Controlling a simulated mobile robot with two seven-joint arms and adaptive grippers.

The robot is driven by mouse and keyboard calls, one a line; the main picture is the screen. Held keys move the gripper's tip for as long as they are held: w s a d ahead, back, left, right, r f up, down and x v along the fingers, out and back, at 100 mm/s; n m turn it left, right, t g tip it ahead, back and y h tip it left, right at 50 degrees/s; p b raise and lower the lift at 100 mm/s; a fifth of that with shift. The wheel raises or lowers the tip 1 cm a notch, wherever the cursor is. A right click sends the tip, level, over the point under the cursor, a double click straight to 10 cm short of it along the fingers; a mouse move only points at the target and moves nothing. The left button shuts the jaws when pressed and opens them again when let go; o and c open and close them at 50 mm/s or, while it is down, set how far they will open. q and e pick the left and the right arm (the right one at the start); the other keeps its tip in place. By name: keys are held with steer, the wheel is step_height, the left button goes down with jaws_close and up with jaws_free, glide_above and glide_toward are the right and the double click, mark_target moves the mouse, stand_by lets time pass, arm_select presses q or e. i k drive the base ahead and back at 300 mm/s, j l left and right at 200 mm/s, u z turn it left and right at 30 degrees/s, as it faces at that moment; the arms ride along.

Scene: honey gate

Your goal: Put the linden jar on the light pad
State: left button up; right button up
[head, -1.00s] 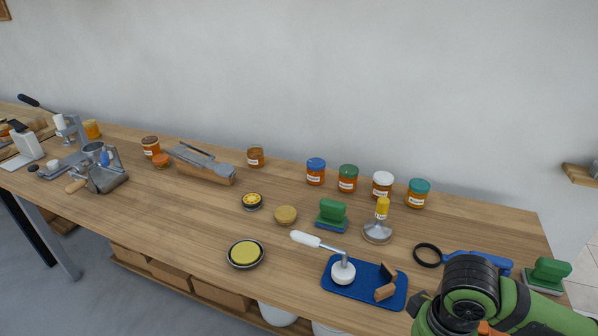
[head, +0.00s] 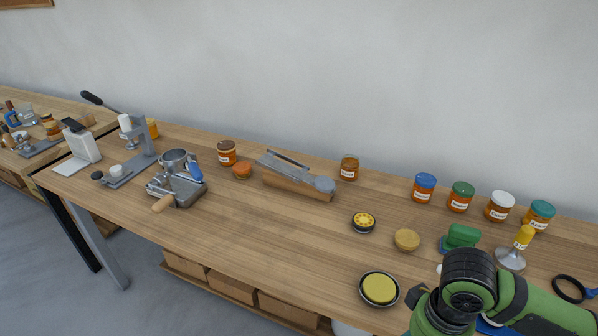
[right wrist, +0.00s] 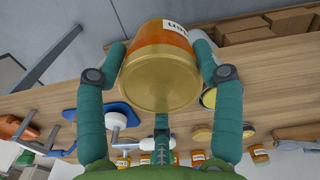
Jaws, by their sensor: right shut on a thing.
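In the right wrist view my right gripper (right wrist: 163,60) is shut on an orange jar with a gold lid (right wrist: 160,78), its two fingers on either side. The jar's white label is only partly visible, so I cannot read its name in full. In the head view only my right arm shows, at the lower right; the held jar is out of sight there. A flat white pad (head: 70,166) lies at the left of the bench, in front of an upright white panel (head: 82,146); it looks like the light pad, and nothing stands on it. My left gripper is not in view.
A grey press (head: 134,165) and a metal pot on a stand (head: 178,180) stand right of the pad. Jars with blue (head: 424,188), green, white and teal lids line the back right. A yellow-topped dish (head: 379,289) is near the front edge. The middle front of the bench is clear.

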mark_target(71, 166)
steer(key=i+j, duration=0.15)
steer(key=j, duration=0.35)
steer(key=i+j+u, duration=0.1)
steer(key=j, duration=0.4)
steer(key=i+j, duration=0.15)
steer(key=j, duration=0.3)
steer(key=i+j+u, duration=0.1)
steer(key=j, duration=0.4)
steer(key=i+j, duration=0.2)
steer(key=j, duration=0.25)
steer(key=i+j+u, duration=0.15)
steer(key=j, duration=0.3)
steer(key=i+j, duration=0.2)
steer(key=j, duration=0.25)
steer(key=i+j+u, duration=0.1)
steer(key=j, duration=0.35)
steer(key=i, duration=0.1)
